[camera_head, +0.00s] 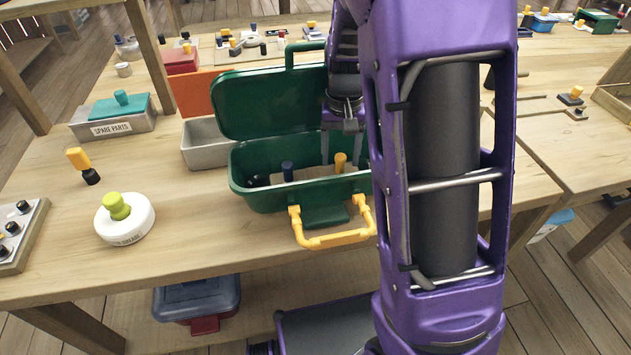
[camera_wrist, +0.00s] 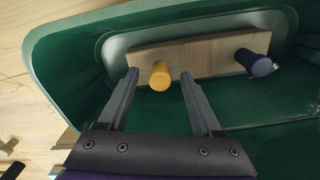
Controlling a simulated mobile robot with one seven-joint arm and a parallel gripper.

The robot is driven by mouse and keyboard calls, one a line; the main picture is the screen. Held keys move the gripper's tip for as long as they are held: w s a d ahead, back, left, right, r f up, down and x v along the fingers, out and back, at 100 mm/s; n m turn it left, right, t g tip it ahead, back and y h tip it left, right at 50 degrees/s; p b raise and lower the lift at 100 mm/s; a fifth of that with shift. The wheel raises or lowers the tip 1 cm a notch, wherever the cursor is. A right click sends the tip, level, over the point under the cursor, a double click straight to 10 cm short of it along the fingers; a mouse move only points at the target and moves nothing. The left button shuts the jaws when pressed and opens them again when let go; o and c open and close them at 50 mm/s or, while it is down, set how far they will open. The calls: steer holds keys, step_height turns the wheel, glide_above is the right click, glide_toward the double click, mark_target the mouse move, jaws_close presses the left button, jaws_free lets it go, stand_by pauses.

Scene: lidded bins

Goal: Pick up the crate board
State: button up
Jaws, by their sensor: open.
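The crate board, a pale wooden board (camera_wrist: 205,55) with an orange knob (camera_wrist: 160,76) and a dark blue knob (camera_wrist: 252,63), lies inside a green crate (camera_head: 272,198). In the head view the crate's walls hide most of the board, and the orange knob (camera_head: 340,161) and blue knob (camera_head: 288,170) stand up from it. My gripper (camera_wrist: 159,79) is open, reaching down into the crate, with one finger on each side of the orange knob. I cannot tell whether either finger touches the knob.
The crate's green lid (camera_head: 270,102) stands open at the back, and its yellow handle (camera_head: 335,241) hangs in front. A grey bin with an orange lid (camera_head: 203,142) stands close at left. A white round lidded container (camera_head: 125,220) sits at front left.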

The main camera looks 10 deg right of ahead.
steer(key=shift+f, duration=0.4)
steer(key=shift+c, duration=0.3)
jaws_close()
stand_by(0.9)
